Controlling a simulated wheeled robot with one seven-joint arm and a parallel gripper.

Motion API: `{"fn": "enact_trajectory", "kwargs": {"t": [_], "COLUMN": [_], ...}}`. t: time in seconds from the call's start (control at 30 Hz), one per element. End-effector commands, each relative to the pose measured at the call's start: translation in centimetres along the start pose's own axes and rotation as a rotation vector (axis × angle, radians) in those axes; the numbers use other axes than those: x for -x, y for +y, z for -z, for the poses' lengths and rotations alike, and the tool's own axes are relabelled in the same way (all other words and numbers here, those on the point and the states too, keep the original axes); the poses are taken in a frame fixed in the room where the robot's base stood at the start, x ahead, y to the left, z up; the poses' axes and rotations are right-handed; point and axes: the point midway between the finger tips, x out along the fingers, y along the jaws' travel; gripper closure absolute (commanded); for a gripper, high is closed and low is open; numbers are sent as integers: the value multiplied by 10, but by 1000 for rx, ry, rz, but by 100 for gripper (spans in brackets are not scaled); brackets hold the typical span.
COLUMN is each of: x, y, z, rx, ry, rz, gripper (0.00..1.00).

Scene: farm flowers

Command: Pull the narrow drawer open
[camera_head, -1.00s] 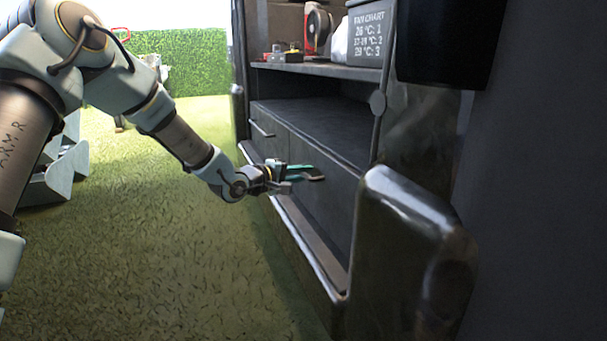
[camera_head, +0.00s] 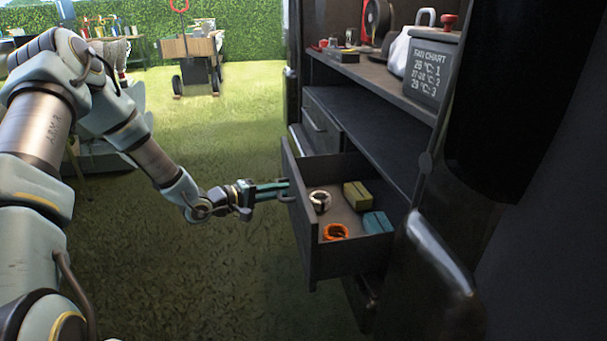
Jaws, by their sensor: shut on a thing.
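Two drawers sit side by side in the dark cabinet. The nearer drawer (camera_head: 345,268) is pulled well out, and its inside shows. The farther drawer (camera_head: 325,134) is shut, with a bar handle on its front. I cannot tell surely from this angle which of the two is the narrow one. My gripper (camera_head: 279,188), with teal fingers, is shut on the handle (camera_head: 287,198) of the open drawer, on its outer front. The fingers hide part of the handle.
The open drawer holds a white ring (camera_head: 320,199), an olive box (camera_head: 357,194), a teal box (camera_head: 377,222) and an orange ring (camera_head: 336,231). A shelf above carries a chart sign (camera_head: 428,72). A dark post stands at right. Grass left of the drawer is clear; a cart (camera_head: 194,60) stands behind.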

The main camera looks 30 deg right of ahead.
Motion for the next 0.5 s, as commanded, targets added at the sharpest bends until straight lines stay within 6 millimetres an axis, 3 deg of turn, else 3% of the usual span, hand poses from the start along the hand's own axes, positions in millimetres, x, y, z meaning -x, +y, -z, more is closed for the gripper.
{"fn": "enact_trajectory", "kwargs": {"t": [0.2, 0.5], "x": [31, 44], "y": [-5, -10], "z": [12, 18], "rx": [1, 0], "ry": [0, -1], "rz": [1, -1], "gripper": [100, 100]}}
